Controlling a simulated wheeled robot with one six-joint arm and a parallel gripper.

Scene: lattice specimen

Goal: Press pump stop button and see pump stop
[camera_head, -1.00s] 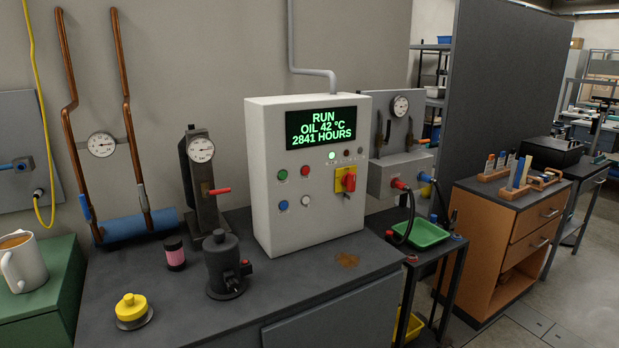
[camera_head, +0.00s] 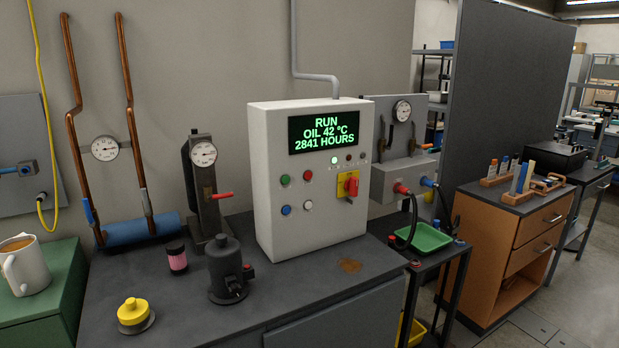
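The white pump control box (camera_head: 325,225) stands on the dark bench. Its display (camera_head: 324,131) reads "RUN, OIL 42 °C, 2841 HOURS" in green. The front has a green button (camera_head: 285,180), a red button (camera_head: 308,174), a blue button (camera_head: 286,210) and a white button (camera_head: 308,205). A red rotary switch (camera_head: 353,186) sits on a yellow plate at right. Any labels by the buttons are too small to read. My gripper is not in view.
On the bench are a dark cylindrical device (camera_head: 228,270), a pink jar (camera_head: 177,258), a yellow knob (camera_head: 133,312) and a gauge stand (camera_head: 205,190). A green cabinet (camera_head: 45,290) with a mug (camera_head: 26,263) is left. The bench before the box is clear except a brown stain (camera_head: 350,265).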

